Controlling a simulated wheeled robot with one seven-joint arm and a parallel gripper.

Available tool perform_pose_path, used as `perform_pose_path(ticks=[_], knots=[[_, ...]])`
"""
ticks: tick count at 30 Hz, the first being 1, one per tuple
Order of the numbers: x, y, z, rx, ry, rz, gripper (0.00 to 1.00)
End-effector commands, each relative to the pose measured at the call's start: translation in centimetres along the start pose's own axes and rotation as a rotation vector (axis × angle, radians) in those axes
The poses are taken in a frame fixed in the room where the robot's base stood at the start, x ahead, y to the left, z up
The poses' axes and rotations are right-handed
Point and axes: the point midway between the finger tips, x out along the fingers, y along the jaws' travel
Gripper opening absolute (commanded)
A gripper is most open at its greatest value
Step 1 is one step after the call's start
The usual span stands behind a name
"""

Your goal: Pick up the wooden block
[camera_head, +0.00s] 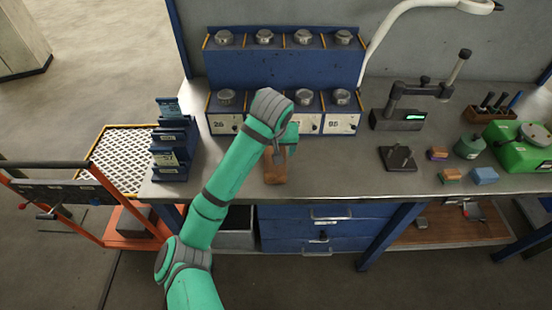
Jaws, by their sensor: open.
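A brown wooden block (275,176) lies on the grey workbench top, in front of the blue rack. My gripper (279,156) is over the block's far end, at the end of my green arm. The gripper is open, and one grey finger shows against the block. The arm's wrist and the gripper hide the far part of the block. I cannot tell whether the fingers touch it or straddle it.
The blue rack (283,68) with metal knobs stands behind. Blue number holders (171,145) stand at left. A dark stand (398,159), small blocks (485,175) and a green device (520,147) are at right. Bare bench (335,175) lies right of the block.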

Motion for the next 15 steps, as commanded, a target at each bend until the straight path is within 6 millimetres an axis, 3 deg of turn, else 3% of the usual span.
perform_pose_path(ticks=[7,15], knots=[[1.6,0.5,0.1,0.007,-0.001,0.001,0.77],[5.2,0.9,0.3,0.008,-0.001,0.002,0.77]])
